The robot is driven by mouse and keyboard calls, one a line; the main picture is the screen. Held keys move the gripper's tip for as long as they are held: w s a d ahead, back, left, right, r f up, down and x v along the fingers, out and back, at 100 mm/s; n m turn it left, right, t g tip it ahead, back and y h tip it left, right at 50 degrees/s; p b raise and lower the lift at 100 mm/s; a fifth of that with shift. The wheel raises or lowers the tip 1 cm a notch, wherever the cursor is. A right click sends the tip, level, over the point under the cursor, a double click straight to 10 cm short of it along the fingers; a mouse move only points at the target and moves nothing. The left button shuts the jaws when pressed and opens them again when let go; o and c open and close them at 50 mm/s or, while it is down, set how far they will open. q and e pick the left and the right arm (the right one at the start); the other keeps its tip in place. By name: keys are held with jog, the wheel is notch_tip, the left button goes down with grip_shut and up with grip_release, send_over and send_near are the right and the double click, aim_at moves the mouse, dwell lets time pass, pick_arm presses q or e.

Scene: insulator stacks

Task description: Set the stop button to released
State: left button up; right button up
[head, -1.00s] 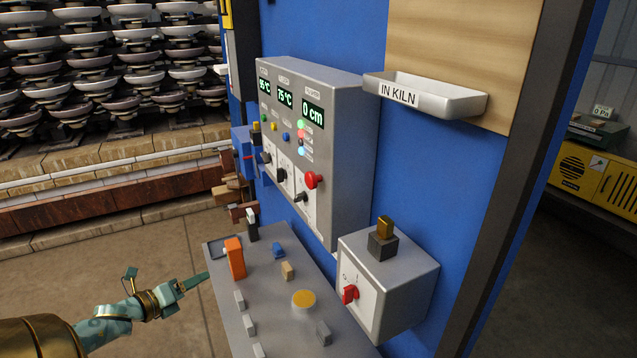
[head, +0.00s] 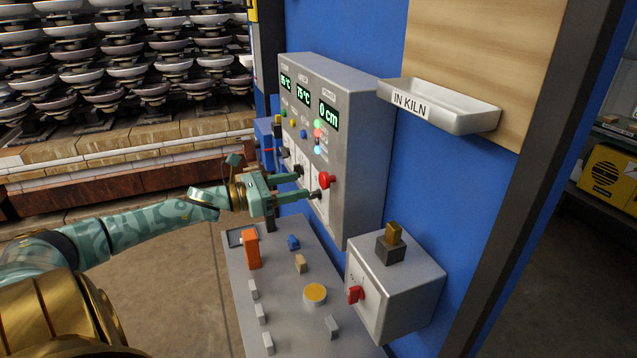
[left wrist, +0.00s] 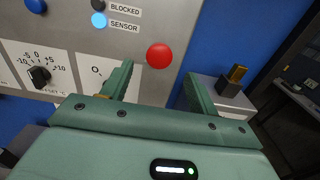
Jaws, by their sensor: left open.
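The stop button is a red mushroom-shaped button (head: 327,180) on the front of the grey control box (head: 358,150). In the left wrist view the red button (left wrist: 159,56) shows beyond and between my finger tips. Whether it is pressed in or released, I cannot tell. My left gripper (head: 303,184) is open, with its two fingers pointing at the panel just left of the button in the head view. In the left wrist view the left gripper (left wrist: 158,88) has its fingers spread wide with nothing between them. My right gripper is not in view.
Black knobs, including one in the left wrist view (left wrist: 40,76), sit on the panel. Below is a grey console (head: 285,290) with an orange block (head: 251,250) and a yellow button (head: 315,294). A smaller box with a red switch (head: 355,295) and an IN KILN tray (head: 450,108) are to the right.

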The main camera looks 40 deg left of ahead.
aim_at(321, 180)
pick_arm(q)
jog(key=x, duration=0.4)
jog(key=shift+w+d+r+p, duration=0.15)
jog(key=shift+w+p, duration=0.15)
jog(key=shift+w, duration=0.05)
jog(key=shift+x, duration=0.95)
